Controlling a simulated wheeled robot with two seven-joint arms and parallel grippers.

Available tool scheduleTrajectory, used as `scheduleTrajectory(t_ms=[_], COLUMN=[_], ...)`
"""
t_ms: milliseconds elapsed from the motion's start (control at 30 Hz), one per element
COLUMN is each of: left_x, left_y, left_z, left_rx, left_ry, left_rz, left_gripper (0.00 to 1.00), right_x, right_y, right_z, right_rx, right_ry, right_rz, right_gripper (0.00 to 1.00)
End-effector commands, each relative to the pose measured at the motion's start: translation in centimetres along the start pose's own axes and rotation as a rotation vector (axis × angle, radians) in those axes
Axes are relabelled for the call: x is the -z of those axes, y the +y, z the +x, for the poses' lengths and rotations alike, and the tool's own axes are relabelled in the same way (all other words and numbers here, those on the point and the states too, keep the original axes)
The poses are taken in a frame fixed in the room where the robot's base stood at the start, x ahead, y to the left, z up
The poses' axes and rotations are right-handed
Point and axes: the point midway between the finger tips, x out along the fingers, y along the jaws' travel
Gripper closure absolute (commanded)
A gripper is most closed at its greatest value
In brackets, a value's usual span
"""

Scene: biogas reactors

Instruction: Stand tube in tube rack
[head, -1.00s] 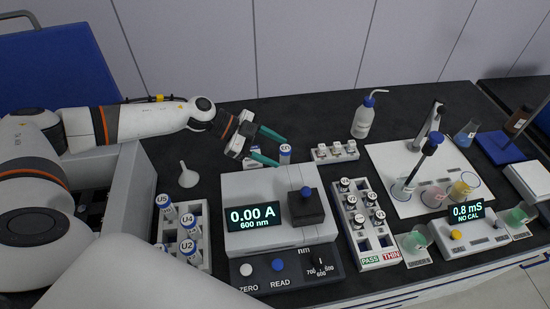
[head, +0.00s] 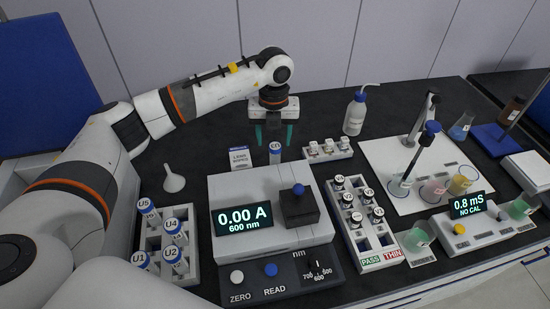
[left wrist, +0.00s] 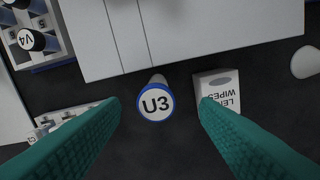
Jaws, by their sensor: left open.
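A tube with a blue-rimmed white cap marked U3 (left wrist: 156,103) stands upright on the dark bench behind the photometer; it also shows in the head view (head: 275,153). My left gripper (head: 273,136) points down above it, open and empty. In the left wrist view the cap lies between the two teal fingertips, apart from both. A white tube rack (head: 167,241) at the left of the photometer holds tubes U5 (head: 148,211), U4 (head: 174,231), U1 (head: 145,262) and U2 (head: 174,260). My right gripper is out of view.
A lens wipes box (head: 240,158) stands close beside U3. The photometer (head: 232,190) is just in front. A small tray (head: 330,153) lies to the right, near a second rack (head: 376,259) marked PASS and THIN. A funnel (head: 173,181) stands at the left.

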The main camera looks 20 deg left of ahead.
Motion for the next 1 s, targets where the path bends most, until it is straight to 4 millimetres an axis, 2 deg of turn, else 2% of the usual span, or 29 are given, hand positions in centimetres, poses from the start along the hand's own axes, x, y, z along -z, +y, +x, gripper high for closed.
scheduleTrajectory(t_ms=[100, 367, 600, 900, 1000], left_x=[-0.1, -0.1, 0.1, 0.1, 0.1], left_y=[0.0, 0.2, 0.3, 0.3, 0.3], left_z=[1.6, 3.7, 7.2, 7.9, 7.9], left_rx=[0.001, -0.001, -0.001, -0.002, -0.002], left_ry=[-0.003, -0.004, -0.003, -0.001, -0.001], left_rz=[0.001, 0.001, 0.0, 0.001, 0.001], left_gripper=[0.44, 0.44, 0.44, 0.44, 0.6], right_x=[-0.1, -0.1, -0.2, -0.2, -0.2], right_y=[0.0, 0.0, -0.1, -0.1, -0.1], right_z=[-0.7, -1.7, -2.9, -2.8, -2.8], right_rx=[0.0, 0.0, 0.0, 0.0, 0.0], right_ry=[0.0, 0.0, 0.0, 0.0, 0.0], right_rz=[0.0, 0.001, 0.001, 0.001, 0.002], right_gripper=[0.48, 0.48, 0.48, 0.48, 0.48])
